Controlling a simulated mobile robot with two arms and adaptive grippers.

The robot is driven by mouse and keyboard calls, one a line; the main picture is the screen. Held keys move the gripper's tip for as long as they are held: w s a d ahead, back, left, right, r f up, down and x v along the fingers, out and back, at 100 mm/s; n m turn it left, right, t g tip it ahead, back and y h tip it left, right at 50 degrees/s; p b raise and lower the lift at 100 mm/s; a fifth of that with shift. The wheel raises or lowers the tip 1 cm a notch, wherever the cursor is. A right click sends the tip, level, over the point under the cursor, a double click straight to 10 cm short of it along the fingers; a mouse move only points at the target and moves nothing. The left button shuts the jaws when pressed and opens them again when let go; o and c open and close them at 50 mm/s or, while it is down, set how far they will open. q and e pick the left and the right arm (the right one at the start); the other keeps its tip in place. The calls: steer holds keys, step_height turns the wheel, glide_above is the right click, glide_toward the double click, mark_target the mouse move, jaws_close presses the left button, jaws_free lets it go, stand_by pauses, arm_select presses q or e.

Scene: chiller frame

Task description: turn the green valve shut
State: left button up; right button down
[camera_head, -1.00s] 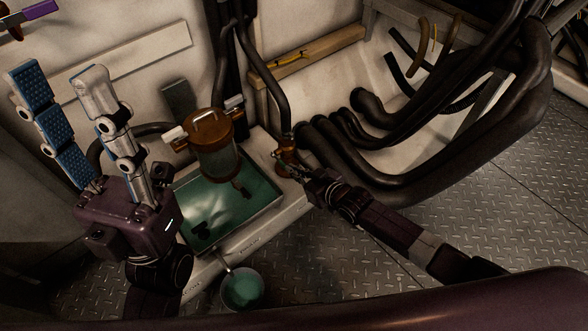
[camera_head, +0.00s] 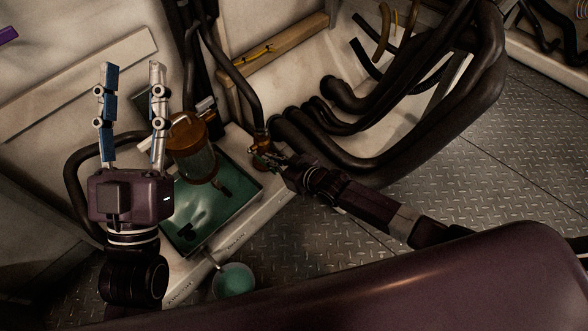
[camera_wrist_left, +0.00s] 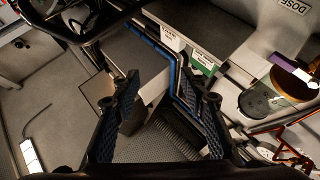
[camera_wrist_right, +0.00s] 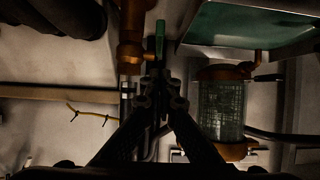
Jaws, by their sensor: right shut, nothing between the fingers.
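The green valve handle (camera_wrist_right: 160,38) is a narrow upright lever in the right wrist view, beside a copper-coloured fitting (camera_wrist_right: 130,52). In the head view the copper valve body (camera_head: 262,146) stands at the far corner of the green tray; its green handle is hard to make out there. My right gripper (camera_head: 272,158) is at this valve. In the right wrist view its fingertips (camera_wrist_right: 160,76) are together just below the handle; whether they touch it I cannot tell. My left gripper (camera_head: 132,66) is raised at the left, fingers apart and empty; they also show apart in the left wrist view (camera_wrist_left: 166,82).
A glass jar with copper caps (camera_head: 196,160) stands over the green tray (camera_head: 236,200). A green round cup (camera_head: 233,280) sits at the tray's near side. Thick black hoses (camera_head: 400,150) crowd the right. Open tread-plate floor (camera_head: 510,180) lies beyond them.

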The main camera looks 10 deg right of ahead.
steer(key=shift+s+d+r+p, duration=0.15)
steer(key=shift+r+p, duration=0.2)
steer(key=shift+r, duration=0.2)
arm_select(q)
step_height(320, 180, down, 22)
steer(key=a+g+y+p, duration=0.2)
steer(key=g+y+p, duration=0.1)
steer(key=g, duration=0.8)
steer(key=shift+w+a+n+g+y, duration=0.3)
steer(key=shift+w+y, duration=0.1)
arm_select(e)
steer(key=s+f+v, duration=0.1)
steer(key=f+v, duration=0.1)
steer(key=v, duration=0.7)
steer(key=shift+d, duration=0.25)
